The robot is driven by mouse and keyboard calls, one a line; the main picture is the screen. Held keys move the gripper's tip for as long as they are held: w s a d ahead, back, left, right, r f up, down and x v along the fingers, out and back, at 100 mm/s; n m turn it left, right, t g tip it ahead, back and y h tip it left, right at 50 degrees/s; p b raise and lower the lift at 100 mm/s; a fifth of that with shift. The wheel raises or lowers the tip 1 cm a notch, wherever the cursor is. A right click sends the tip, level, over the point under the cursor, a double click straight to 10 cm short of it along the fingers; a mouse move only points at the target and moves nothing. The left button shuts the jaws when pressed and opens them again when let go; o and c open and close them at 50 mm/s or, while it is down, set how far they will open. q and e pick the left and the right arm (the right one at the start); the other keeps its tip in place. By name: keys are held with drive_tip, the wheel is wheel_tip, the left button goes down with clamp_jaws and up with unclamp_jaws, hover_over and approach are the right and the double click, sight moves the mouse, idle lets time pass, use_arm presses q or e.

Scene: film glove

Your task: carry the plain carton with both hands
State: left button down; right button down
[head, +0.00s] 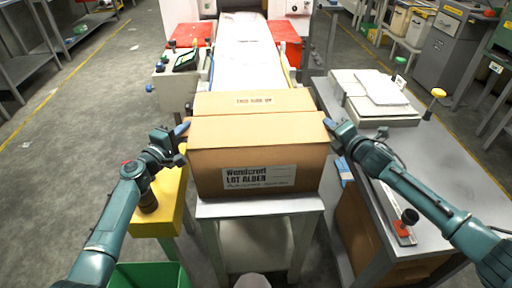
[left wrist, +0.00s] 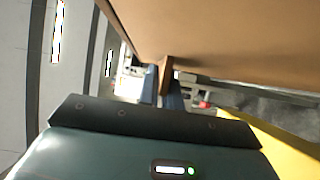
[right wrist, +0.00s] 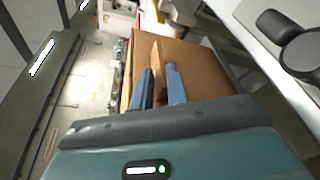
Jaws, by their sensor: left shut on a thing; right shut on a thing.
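The brown carton (head: 250,130) is in the middle of the head view, with a white printed label on its near face and a small label on top. It looks level. My left gripper (head: 183,130) is at its left side, shut on a thin brown edge piece of the carton, seen in the left wrist view (left wrist: 164,72). My right gripper (head: 329,124) is at its right side, shut on a similar brown piece, seen in the right wrist view (right wrist: 157,65). Whether the carton's underside touches the stand below cannot be told.
A small light-topped stand (head: 259,206) is below the carton. A white conveyor (head: 245,60) with red sides lies behind. A grey bench (head: 432,150) with a white device (head: 378,100) is close on the right. A yellow stand (head: 170,192) and green bin (head: 148,275) are at left.

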use_arm(q)
drive_tip(key=shift+r, duration=0.15)
use_arm(e)
drive_tip(key=shift+r, duration=0.15)
